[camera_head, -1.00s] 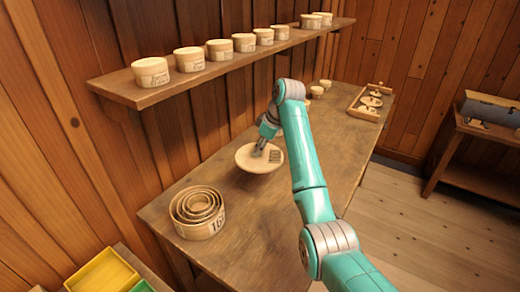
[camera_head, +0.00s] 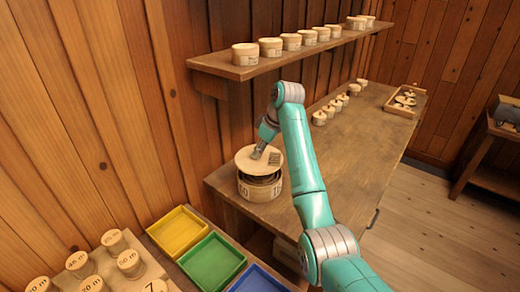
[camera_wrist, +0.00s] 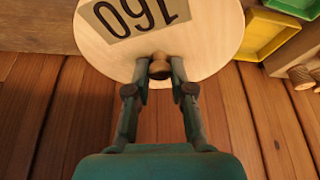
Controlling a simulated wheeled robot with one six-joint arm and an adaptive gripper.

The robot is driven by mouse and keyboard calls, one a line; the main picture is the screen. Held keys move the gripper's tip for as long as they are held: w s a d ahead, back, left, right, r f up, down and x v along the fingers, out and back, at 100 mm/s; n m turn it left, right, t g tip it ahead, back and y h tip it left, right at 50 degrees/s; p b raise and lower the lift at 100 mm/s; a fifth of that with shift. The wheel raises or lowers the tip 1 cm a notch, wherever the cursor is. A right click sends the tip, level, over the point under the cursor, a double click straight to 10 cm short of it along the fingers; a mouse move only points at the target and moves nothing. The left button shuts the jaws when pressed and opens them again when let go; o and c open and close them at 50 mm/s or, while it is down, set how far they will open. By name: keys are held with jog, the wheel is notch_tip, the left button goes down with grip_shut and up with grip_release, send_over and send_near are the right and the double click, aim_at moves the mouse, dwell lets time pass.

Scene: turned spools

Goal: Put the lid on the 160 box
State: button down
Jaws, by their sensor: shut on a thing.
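The lid is a pale round wooden disc (camera_head: 245,160) with a dark 160 label and a small knob (camera_wrist: 160,68). My gripper (camera_head: 258,153) is shut on the knob; the wrist view shows both fingers around it. The 160 box (camera_head: 262,193) is a round wooden box on the near end of the workbench, with smaller rings nested inside it. In the head view the lid appears over the box, with the dark box opening showing below its front edge. The lid hides most of the opening, and whether the two touch at the back cannot be seen.
Yellow (camera_head: 177,232), green (camera_head: 212,262) and blue (camera_head: 258,280) trays lie at lower left beside several labelled spools (camera_head: 131,263). A wall shelf (camera_head: 225,69) with small round boxes runs above the bench. Small lidded pots (camera_head: 319,118) stand farther back on the bench (camera_head: 350,150).

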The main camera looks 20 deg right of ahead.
aim_at(260, 158)
jog(key=shift+d+f, duration=0.1)
jog(key=shift+f, duration=2.2)
jog(key=shift+f, duration=0.2)
jog(key=c, duration=0.9)
grip_release()
jog(key=o, duration=0.4)
jog(key=shift+r, duration=0.95)
jog(key=shift+r, duration=3.3)
